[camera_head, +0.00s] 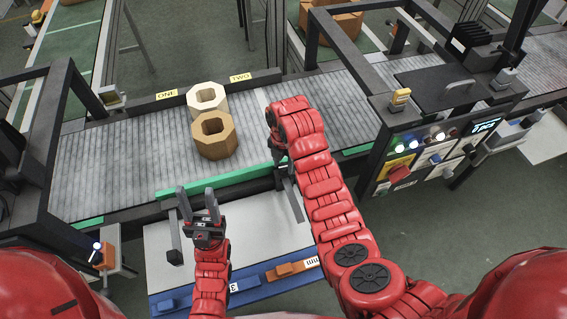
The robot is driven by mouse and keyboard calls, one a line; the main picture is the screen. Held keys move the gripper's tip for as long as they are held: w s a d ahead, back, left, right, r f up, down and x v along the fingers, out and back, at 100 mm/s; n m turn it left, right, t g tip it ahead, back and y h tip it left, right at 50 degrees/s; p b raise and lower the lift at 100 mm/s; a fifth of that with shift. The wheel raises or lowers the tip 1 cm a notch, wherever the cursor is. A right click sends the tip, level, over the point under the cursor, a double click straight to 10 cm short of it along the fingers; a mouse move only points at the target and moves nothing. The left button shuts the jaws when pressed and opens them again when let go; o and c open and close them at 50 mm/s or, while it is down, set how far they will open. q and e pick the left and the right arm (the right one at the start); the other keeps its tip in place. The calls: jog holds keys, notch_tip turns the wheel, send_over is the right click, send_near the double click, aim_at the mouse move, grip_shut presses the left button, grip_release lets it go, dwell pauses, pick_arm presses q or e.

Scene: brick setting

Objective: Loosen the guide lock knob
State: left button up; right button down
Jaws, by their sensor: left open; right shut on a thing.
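A green guide rail (225,180) runs along the near edge of the conveyor. A dark grey bar (293,200) slants down from its right end. My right gripper (281,168) is at this right end, shut on what appears to be the guide lock knob; the wrist and fingers hide the knob almost wholly. My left gripper (197,203) is open and empty, fingers pointing up, above the light grey plate in front of the rail.
Two octagonal blocks, one cream (206,97) and one brown (216,146), stand on the roller conveyor (110,160) behind the rail. A control panel (430,150) with buttons is at the right.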

jog(key=shift+f, duration=0.1)
jog(key=shift+c, duration=1.9)
grip_release()
notch_tip(320, 180, up, 9)
jog(key=p, duration=0.7)
notch_tip(320, 180, up, 8)
jog(key=r+p, duration=0.1)
jog(key=p, duration=0.1)
send_over(283, 167)
jog(key=shift+f, duration=0.25)
